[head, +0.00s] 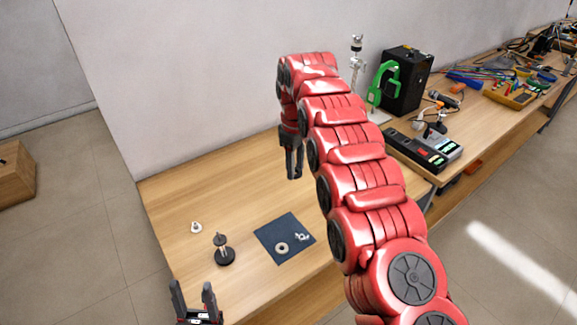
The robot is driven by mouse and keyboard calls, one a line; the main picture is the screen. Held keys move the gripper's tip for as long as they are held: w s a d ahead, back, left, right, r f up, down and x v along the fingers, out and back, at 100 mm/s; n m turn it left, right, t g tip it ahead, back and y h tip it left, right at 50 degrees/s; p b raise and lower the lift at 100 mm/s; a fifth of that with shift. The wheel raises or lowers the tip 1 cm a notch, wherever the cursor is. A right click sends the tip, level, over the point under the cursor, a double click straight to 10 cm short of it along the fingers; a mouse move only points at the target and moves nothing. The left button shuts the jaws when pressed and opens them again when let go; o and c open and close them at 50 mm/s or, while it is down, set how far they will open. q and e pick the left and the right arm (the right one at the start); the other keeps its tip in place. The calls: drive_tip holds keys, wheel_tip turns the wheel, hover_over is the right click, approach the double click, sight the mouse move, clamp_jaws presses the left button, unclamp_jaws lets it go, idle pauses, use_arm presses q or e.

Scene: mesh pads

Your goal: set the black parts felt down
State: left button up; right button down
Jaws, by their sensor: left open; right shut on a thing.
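A dark blue-black square felt (273,239) lies flat on the wooden table, with a metal ring (282,248) and a small silvery part (302,237) on it. I cannot tell if this is the black parts felt. My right gripper (295,177) is above the table, behind and above the felt, pointing down. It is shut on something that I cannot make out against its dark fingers. My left gripper (194,292) is open and empty at the bottom left, near the table's front edge.
A black round-based stand (225,257) and a small white-metal part (196,228) stand left of the felt. Bare wooden tabletop (215,190) lies behind them. A metal stand (356,75), green clamp (383,83), black box (406,80) and black device (422,150) are at the right.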

drive_tip(key=shift+w+d+m, duration=0.2)
drive_tip(key=shift+d+m, duration=0.2)
drive_tip(key=shift+d, duration=0.1)
drive_tip(key=shift+w+d+m, duration=0.15)
drive_tip(key=shift+d+m, duration=0.25)
drive_tip(key=shift+d, duration=0.1)
drive_tip(key=shift+d, duration=0.25)
